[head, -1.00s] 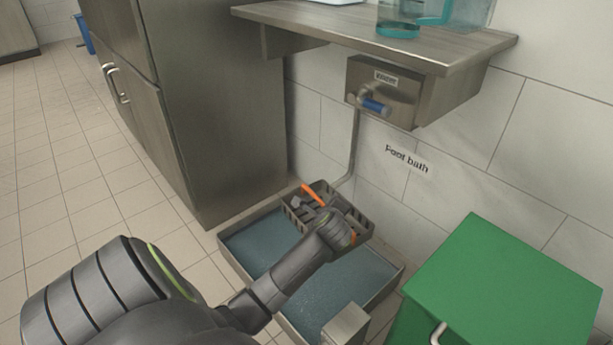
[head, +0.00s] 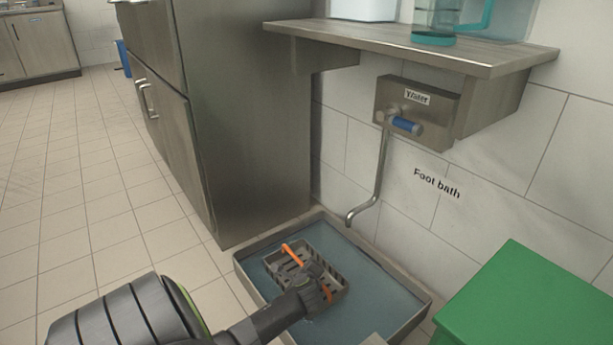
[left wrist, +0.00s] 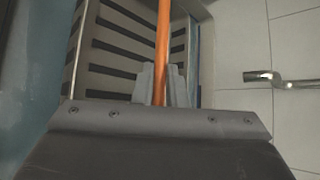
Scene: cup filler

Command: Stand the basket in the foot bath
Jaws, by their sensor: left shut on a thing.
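The grey slotted basket (head: 334,272) with an orange handle (head: 290,254) is inside the walls of the foot bath (head: 413,320), a shallow metal tray of blue water on the floor. The basket looks upright; I cannot tell if it touches the bottom. My left gripper (head: 318,280) is shut on the orange handle, above the basket. In the left wrist view the handle (left wrist: 162,40) runs between the fingertips (left wrist: 160,85), with the slotted basket (left wrist: 112,50) below. My right gripper is not in view.
A bent water pipe (head: 379,180) with a blue-handled tap (head: 405,124) hangs over the bath's back edge. A metal cabinet (head: 245,120) stands at the left, a green box (head: 525,300) at the right. A shelf (head: 420,48) juts out above.

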